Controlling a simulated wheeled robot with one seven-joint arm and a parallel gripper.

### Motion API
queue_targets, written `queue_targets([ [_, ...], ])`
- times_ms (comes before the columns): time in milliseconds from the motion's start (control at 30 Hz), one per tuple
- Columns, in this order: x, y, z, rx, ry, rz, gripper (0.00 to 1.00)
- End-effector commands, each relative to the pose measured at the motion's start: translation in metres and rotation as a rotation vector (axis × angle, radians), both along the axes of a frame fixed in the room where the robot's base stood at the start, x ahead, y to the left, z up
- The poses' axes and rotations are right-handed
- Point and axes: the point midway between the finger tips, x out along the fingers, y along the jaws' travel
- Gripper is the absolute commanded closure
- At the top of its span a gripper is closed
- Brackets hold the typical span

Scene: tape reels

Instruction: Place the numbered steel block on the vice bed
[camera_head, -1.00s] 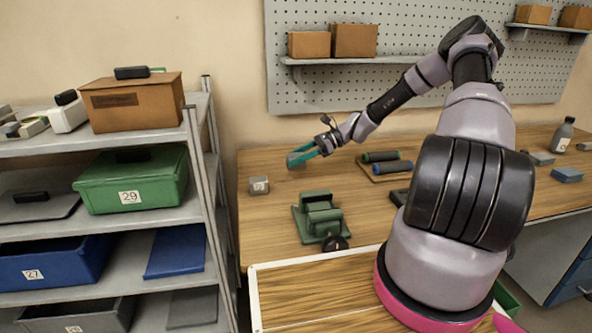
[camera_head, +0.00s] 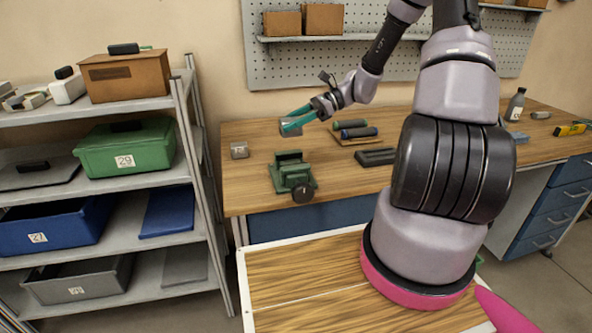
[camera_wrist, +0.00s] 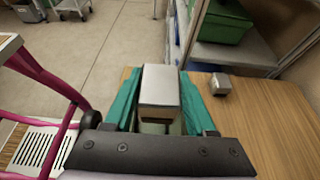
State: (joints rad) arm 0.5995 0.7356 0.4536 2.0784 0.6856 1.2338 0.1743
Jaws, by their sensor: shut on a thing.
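My gripper (camera_head: 298,120) has teal fingers and is shut on a grey steel block (camera_wrist: 159,86). The held block's flat top and near side show between the fingers in the wrist view; no number is readable on it. The gripper is behind the green vice (camera_head: 292,178) in the picture, apparently above the bench. The vice stands on the bench with its dark round knob toward the front. A second small grey block (camera_head: 239,150) with a pale label sits left of the vice; it also shows in the wrist view (camera_wrist: 220,84).
A board with dark rolls (camera_head: 352,131) lies right of the gripper, with a dark block (camera_head: 375,157) in front of it. A shelf rack (camera_head: 184,130) with bins stands left of the wooden bench (camera_head: 240,195). The bench's left front is clear.

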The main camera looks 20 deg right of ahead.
Motion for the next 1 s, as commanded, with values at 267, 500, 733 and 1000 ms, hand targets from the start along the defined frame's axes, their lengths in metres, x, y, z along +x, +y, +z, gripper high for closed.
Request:
queue_targets([
  [267,-0.001,0.0,-0.046,0.004,0.004,-0.004,1.0],
  [500,-0.001,0.0,-0.066,0.004,0.003,-0.002,1.0],
  [733,-0.001,0.0,-0.096,0.002,0.001,-0.001,1.0],
  [1000,-0.001,0.0,-0.096,0.001,0.001,-0.001,1.0],
])
